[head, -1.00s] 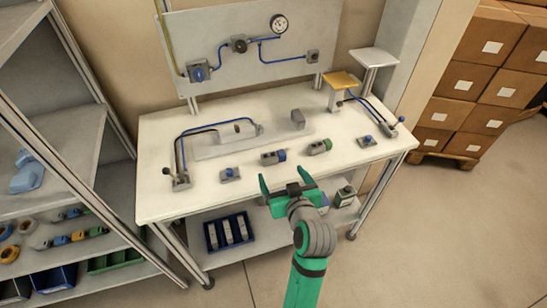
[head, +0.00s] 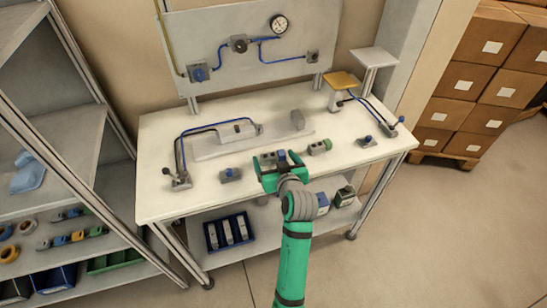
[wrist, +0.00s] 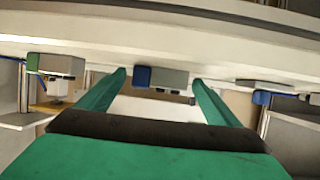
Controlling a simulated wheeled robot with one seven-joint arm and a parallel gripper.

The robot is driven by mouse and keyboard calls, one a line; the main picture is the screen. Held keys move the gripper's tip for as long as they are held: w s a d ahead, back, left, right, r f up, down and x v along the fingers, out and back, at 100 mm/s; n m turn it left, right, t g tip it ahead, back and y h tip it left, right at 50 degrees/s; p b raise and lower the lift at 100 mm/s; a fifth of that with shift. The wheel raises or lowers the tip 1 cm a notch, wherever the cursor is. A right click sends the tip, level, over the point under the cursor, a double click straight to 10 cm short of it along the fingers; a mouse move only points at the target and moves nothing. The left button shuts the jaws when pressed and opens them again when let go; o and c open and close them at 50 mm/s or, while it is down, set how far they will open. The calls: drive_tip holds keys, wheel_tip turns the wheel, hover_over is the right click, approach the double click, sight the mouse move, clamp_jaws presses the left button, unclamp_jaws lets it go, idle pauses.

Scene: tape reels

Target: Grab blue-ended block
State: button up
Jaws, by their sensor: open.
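The grey block with a blue end (head: 282,154) lies on the white workbench (head: 215,205) near its front edge. My gripper (head: 279,162) is open, with its two green fingers apart on the left and right of the block. In the wrist view the block (wrist: 170,79) shows between the fingertips (wrist: 160,82), its blue end to the left. A gap shows on each side, and I see no clear contact. The fingers hide part of the block in the head view.
A green-ended block (head: 319,147) lies close to the right of my gripper. A small blue-knobbed device (head: 230,174) sits to the left. A grey rail fixture (head: 215,147) is behind. Another blue-knobbed device (head: 366,140) is further right.

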drive_tip(key=c, duration=1.2)
drive_tip(key=shift+r, duration=0.1)
